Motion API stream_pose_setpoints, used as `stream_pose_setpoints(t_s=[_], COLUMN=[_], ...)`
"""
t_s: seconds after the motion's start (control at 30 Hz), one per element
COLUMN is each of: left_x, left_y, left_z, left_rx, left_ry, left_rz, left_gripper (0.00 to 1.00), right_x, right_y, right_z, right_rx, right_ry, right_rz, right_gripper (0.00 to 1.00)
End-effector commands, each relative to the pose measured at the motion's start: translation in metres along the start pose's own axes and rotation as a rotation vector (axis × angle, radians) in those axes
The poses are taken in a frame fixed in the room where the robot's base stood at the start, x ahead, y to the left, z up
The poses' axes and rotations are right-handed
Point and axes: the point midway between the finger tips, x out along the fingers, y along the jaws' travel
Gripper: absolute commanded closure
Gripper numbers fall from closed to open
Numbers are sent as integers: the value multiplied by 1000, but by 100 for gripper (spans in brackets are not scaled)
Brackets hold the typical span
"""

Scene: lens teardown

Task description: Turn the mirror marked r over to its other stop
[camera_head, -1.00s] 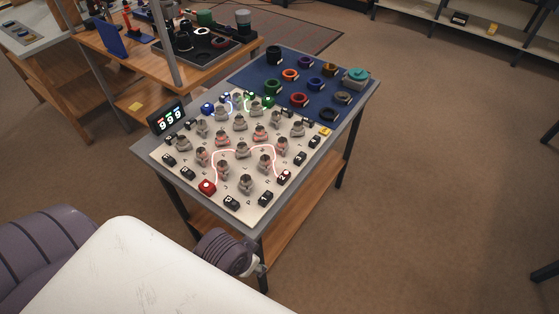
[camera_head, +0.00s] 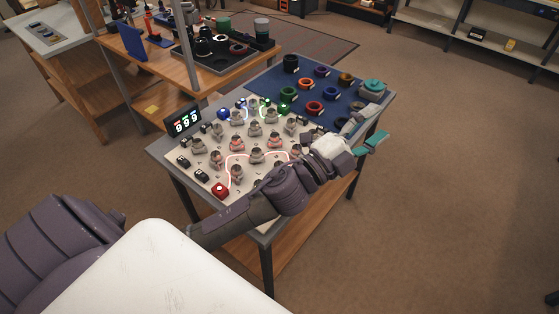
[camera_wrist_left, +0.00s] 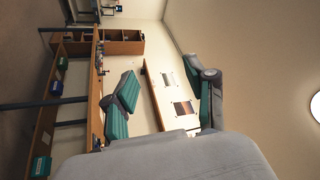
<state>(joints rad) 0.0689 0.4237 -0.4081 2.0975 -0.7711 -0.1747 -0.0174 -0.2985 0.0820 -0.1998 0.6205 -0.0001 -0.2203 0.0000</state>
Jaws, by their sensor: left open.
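A white board (camera_head: 203,164) on a grey table carries several small grey mirror mounts, such as one near its middle (camera_head: 256,156) and one nearer the front (camera_head: 236,174). The letters are too small to read, so I cannot tell which mirror is r. My left gripper (camera_head: 369,128) is open and empty, beyond the table's right edge. Its arm crosses the front of the board and hides mounts there. Its spread teal-padded fingers show in the left wrist view (camera_wrist_left: 160,75).
A blue mat (camera_head: 270,79) with several coloured rings and a teal round item (camera_head: 373,88) lies at the table's back. A display reading 999 (camera_head: 186,122) stands at the board's left. A wooden bench (camera_head: 150,68) with a tray stands behind.

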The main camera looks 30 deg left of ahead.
Motion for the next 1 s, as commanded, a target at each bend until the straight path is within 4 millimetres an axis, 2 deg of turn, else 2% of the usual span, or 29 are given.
stream_pose_setpoints(t_s=[0.03, 0.1, 0.2, 0.27, 0.33, 0.37, 0.43, 0.47, 0.5, 0.57, 0.6, 0.7, 0.8, 0.9, 1.0], left_x=[13, 20, 17, 10, -2, -8, -23, -30, -39, -53, -62, -85, -102, -113, -118], left_y=[-5, -1, 21, 38, 60, 68, 82, 85, 86, 79, 70, 38, 7, -13, -17], left_z=[-23, -54, -81, -84, -73, -64, -31, -13, 13, 55, 82, 139, 175, 192, 199], left_rx=[122, 291, 539, 686, 852, 921, 1072, 1132, 1204, 1291, 1335, 1393, 1399, 1389, 1381], left_ry=[147, 358, 642, 799, 967, 1033, 1168, 1218, 1275, 1338, 1365, 1391, 1380, 1367, 1362], left_rz=[-5, 12, 86, 159, 276, 336, 501, 583, 700, 888, 1013, 1308, 1526, 1647, 1692], left_gripper=[44, 44, 44, 44, 44, 44, 44, 44, 44, 44, 44, 44, 44, 44, 44], right_x=[0, 0, 0, 1, 1, 1, 1, 1, 1, 1, 1, 1, 1, 1, 1], right_y=[0, 0, 0, 0, 0, -1, -1, -1, -2, -2, -2, -3, -4, -4, -4], right_z=[0, 0, 0, 0, 0, 0, 1, 1, 1, 1, 1, 0, 0, 1, 1], right_rx=[0, 0, 0, 1, 1, 1, 1, 1, 1, 1, 1, 2, 2, 2, 2], right_ry=[0, 0, 0, 0, 0, 0, -1, -1, -1, -1, 0, 0, 0, -1, -1], right_rz=[0, 0, 0, 0, -1, -1, -1, -1, -2, -2, -3, -4, -4, -4, -4], right_gripper=[60, 60, 60, 60, 60, 60, 60, 60, 60, 60, 60, 60, 60, 60, 60])
